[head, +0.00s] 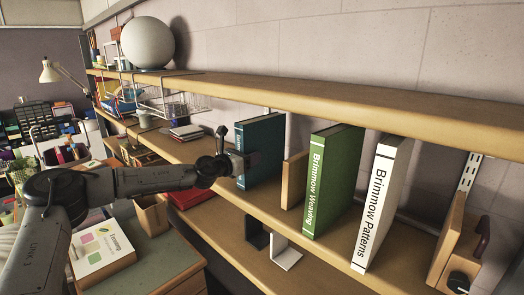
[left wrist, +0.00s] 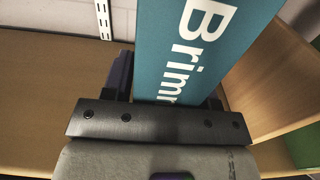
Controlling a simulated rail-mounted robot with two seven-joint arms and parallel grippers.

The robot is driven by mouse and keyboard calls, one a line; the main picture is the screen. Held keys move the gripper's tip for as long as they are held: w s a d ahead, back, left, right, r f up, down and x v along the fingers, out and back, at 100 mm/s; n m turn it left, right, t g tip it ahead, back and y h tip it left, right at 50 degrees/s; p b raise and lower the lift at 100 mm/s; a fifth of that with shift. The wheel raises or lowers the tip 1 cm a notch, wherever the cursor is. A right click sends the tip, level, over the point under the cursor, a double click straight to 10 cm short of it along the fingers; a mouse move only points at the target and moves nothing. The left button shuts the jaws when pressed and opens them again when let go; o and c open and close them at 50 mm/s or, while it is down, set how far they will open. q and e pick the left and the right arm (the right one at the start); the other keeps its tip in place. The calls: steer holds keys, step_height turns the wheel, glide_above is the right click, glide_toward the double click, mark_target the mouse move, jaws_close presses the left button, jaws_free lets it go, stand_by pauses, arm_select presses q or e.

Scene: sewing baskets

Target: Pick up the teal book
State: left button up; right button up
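The teal book (head: 262,146) stands upright on the middle shelf, its spine facing out. My left gripper (head: 245,160) is at the middle of its spine, with one finger lying along the cover. In the left wrist view, the teal book (left wrist: 195,45) with white lettering sits between the fingers of my left gripper (left wrist: 170,95). No clear gap shows on either side, so the gripper looks shut on it. The gripper hides the lower spine there. My right gripper is not in view.
A wooden divider (head: 294,180), the green book (head: 333,180) and the white book (head: 382,203) stand to the right on the same shelf (head: 225,138). The upper shelf board (head: 330,98) runs above. A wire basket (head: 180,106) and stacked books (head: 187,132) are farther left.

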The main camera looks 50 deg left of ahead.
arm_select(q)
jaws_close()
steer(key=shift+r, duration=0.15)
stand_by(0.4)
